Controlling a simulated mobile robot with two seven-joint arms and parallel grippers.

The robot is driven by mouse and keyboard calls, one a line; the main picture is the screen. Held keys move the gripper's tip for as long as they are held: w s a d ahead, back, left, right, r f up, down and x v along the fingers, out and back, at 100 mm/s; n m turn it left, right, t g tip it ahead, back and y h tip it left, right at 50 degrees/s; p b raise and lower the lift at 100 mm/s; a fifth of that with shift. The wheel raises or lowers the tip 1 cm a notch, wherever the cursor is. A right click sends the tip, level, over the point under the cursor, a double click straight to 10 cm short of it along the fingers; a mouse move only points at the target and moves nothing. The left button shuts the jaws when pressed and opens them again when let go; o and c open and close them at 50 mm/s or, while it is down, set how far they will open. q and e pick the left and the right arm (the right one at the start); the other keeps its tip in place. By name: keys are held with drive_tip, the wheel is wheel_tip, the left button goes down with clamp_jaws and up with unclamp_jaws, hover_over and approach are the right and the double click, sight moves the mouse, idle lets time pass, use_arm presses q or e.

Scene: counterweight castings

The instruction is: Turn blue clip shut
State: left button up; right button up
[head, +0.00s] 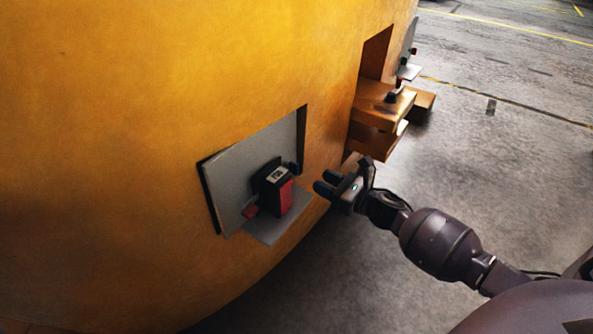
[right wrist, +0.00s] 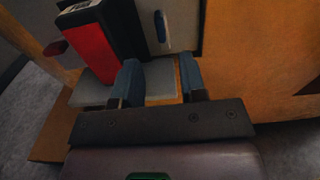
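The blue clip (right wrist: 160,26) shows in the right wrist view as a small upright oval on a grey panel (right wrist: 185,22), right of a black and red box (right wrist: 100,40). In the head view the grey panel (head: 235,170) is set in the yellow casting, and a dark clip-like part (head: 293,168) stands at its right edge. My right gripper (head: 324,183) is right of the panel, apart from it. In the right wrist view its two blue-grey fingers (right wrist: 160,75) are apart with nothing between them, and the clip lies beyond the gap. My left gripper is not in view.
A red clip (head: 250,211) sits left of the box, and a grey ledge (head: 275,222) juts out below it. The large curved yellow casting (head: 130,80) fills the left. Orange-brown blocks (head: 382,105) project at the upper right. Open floor (head: 500,150) lies to the right.

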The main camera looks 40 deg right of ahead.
sight(298, 170)
drive_tip(key=x, duration=0.3)
drive_tip(key=b+x, duration=0.1)
drive_tip(key=x, duration=0.3)
drive_tip(key=shift+w+a+f, duration=0.1)
drive_tip(key=shift+w+f, duration=0.15)
drive_tip(key=shift+w+a+r, duration=0.1)
drive_tip(key=shift+w+a, duration=0.05)
drive_tip(key=shift+w, duration=0.4)
clamp_jaws()
